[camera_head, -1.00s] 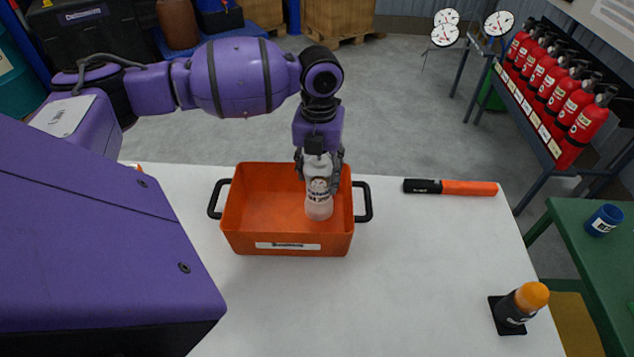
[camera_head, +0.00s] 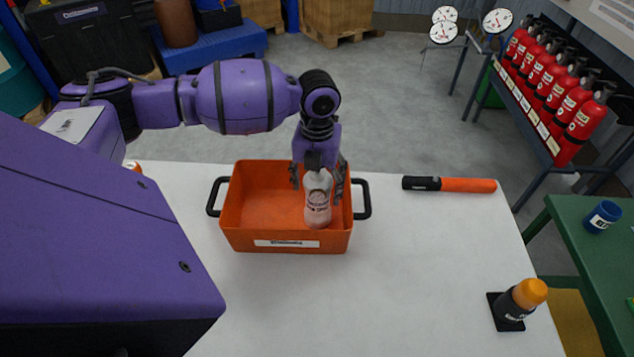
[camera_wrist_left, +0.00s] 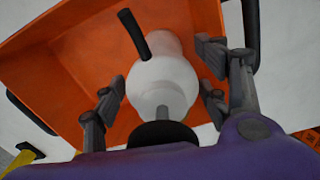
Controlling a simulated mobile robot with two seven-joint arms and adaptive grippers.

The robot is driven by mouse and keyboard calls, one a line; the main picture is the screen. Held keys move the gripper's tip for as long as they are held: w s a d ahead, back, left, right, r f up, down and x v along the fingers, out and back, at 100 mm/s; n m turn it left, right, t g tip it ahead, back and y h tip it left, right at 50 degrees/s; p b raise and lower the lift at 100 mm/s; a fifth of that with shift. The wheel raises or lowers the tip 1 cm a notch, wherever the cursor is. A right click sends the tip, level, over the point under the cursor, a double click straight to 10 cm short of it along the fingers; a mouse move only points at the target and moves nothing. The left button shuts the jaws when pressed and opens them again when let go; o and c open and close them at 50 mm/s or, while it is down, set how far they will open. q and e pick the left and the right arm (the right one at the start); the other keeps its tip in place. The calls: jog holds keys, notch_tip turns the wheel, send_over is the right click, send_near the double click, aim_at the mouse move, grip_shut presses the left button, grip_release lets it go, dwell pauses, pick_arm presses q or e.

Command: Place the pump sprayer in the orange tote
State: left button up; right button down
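The pump sprayer (camera_head: 318,200), a pale bottle with a dark top, is inside the orange tote (camera_head: 262,235), in its right part. It looks upright, and its base seems to be on the tote floor. In the left wrist view the pale sprayer (camera_wrist_left: 163,82) shows from above with a dark nozzle, over the orange tote (camera_wrist_left: 70,62). My left gripper (camera_head: 319,183) is right above and around the sprayer's upper part. Its fingers (camera_wrist_left: 160,95) are spread on both sides with gaps to the bottle. My right gripper is not in view.
An orange and black stick-shaped object (camera_head: 450,185) lies right of the tote on the white table (camera_head: 400,270). A dark bottle with an orange cap (camera_head: 520,303) stands on a black pad at the front right. The table between them is clear.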

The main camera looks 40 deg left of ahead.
pick_arm(q)
jog(key=shift+r, duration=0.1)
notch_tip(320, 180, up, 12)
jog(key=shift+r, duration=0.1)
dwell(0.4)
